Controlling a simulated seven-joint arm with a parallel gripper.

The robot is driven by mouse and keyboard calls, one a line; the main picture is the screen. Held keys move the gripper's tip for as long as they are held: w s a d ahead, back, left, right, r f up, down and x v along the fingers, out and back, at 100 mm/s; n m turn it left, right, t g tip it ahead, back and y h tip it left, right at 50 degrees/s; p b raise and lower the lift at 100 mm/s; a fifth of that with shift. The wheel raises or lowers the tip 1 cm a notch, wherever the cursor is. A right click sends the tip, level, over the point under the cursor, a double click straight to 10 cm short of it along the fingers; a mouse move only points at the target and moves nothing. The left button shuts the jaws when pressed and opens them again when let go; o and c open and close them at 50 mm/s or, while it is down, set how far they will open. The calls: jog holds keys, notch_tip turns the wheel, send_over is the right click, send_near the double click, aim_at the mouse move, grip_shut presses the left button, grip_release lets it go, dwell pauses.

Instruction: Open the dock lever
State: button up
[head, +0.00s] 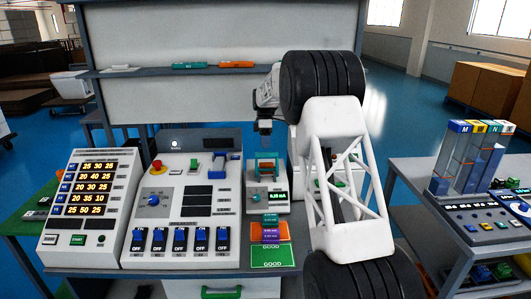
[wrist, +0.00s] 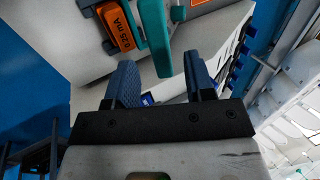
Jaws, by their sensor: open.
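The dock (head: 280,208) is a light grey unit with a small display, right of the switch panel. A teal lever-like bar (wrist: 152,35) shows in the wrist view, beside an orange label reading 0.25 mA (wrist: 122,28). Teal and orange parts (head: 266,165) also show on top of the dock in the head view. My gripper (head: 265,127) is above and behind these parts. Its two fingers (wrist: 160,75) are apart and empty, with the lower end of the teal bar showing between their tips. I cannot tell how far apart in depth they are.
The switch panel (head: 193,170) with several blue switches is left of the dock. A green GOOD pad (head: 271,257) lies in front of it. A board with orange readouts (head: 88,200) is further left. A side table with a clear rack (head: 470,165) stands right.

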jog(key=shift+x, duration=1.8)
grip_shut()
